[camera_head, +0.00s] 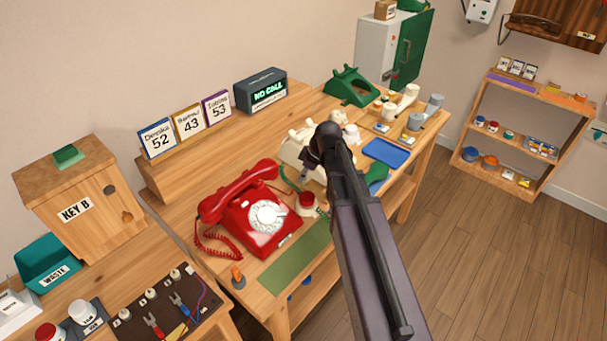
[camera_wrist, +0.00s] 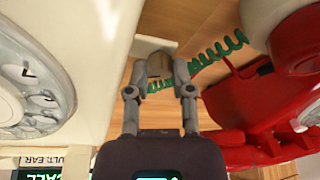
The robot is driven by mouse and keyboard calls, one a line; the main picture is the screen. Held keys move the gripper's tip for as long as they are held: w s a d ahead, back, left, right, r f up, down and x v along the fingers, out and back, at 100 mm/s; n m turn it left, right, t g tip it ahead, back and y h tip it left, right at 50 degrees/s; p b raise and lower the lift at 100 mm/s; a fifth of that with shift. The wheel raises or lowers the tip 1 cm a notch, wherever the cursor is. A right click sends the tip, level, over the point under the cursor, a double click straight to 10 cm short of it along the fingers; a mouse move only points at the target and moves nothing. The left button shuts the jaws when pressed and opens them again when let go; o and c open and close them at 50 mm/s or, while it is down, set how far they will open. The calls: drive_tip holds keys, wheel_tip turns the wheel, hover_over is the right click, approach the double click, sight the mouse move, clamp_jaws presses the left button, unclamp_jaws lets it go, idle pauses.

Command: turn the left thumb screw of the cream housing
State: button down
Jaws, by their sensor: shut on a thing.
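The cream housing (camera_head: 300,146) stands on the wooden bench behind the red phone, partly hidden by my arm. In the wrist view its pale side wall and round dial (camera_wrist: 30,95) fill the left. My gripper (camera_wrist: 160,72) has its two grey fingers on either side of a small grey-brown knob, the left thumb screw (camera_wrist: 155,66), beside the housing's wall, and is shut on it. How far the screw is turned cannot be told. In the head view my gripper (camera_head: 304,177) is a small dark shape at the housing's near left side.
The red phone (camera_head: 262,215) stands close to my gripper on the left, with a red-topped button (camera_head: 307,203) nearby. A green coiled cord (camera_wrist: 218,50) runs behind the fingers. A blue tray (camera_head: 386,151) and green phone shell (camera_head: 352,87) lie farther along the bench.

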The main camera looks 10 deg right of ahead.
drive_tip(key=m+h, duration=0.1)
drive_tip(key=m, duration=0.2)
drive_tip(key=m+t, duration=0.1)
drive_tip(key=m, duration=0.2)
drive_tip(key=shift+t+h, duration=0.3)
drive_tip(key=shift+h, duration=0.1)
drive_tip(key=shift+c, duration=2.4)
unclamp_jaws()
drive_tip(key=shift+c, duration=0.3)
